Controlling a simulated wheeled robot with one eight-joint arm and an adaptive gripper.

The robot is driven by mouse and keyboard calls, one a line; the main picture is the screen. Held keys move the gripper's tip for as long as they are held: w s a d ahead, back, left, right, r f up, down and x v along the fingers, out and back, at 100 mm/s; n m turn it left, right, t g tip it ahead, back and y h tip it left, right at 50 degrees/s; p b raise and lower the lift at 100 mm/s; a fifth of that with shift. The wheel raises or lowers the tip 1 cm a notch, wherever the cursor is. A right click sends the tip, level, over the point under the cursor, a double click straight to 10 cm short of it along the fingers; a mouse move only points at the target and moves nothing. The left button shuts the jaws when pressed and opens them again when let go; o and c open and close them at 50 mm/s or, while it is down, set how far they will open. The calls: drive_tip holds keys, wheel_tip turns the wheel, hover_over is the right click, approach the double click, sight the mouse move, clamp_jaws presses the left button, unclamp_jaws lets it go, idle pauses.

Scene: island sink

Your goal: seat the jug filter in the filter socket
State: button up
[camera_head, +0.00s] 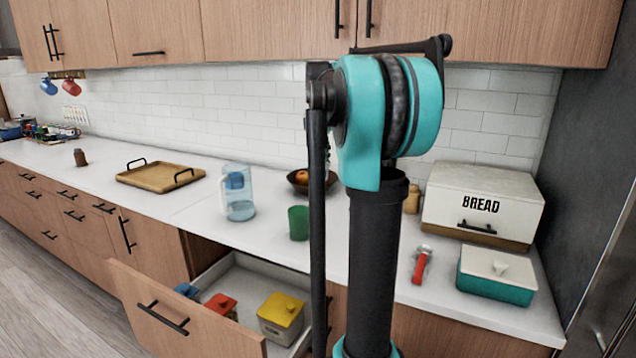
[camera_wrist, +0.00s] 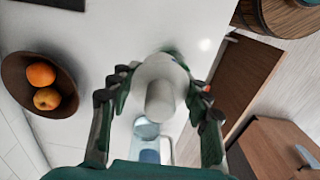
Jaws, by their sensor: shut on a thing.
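In the wrist view my gripper (camera_wrist: 160,84) is shut on a white rounded piece with a narrower cylinder, which looks like the jug filter (camera_wrist: 160,100). The fingers lie on either side of it. The clear jug (camera_head: 238,206) stands upright on the counter in the head view, and part of it shows beyond the filter in the wrist view (camera_wrist: 146,129). A blue part (camera_head: 235,181) sits in the jug's upper half; I cannot tell whether it is the filter socket. The filter is apart from the blue part in the wrist view (camera_wrist: 149,156). My gripper is hidden in the head view.
A green cup (camera_head: 298,223) and a fruit bowl (camera_head: 301,186) stand right of the jug. A wooden tray (camera_head: 150,178) lies to the left. An open drawer (camera_head: 190,318) juts out below, holding a yellow-lidded canister (camera_head: 281,318). A bread box (camera_head: 480,210) stands at right.

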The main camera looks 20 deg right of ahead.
drive_tip(key=shift+r, duration=0.45)
drive_tip(key=shift+r, duration=0.1)
idle(0.4)
wheel_tip(320, 180, down, 20)
idle(0.7)
drive_tip(key=o, duration=1.3)
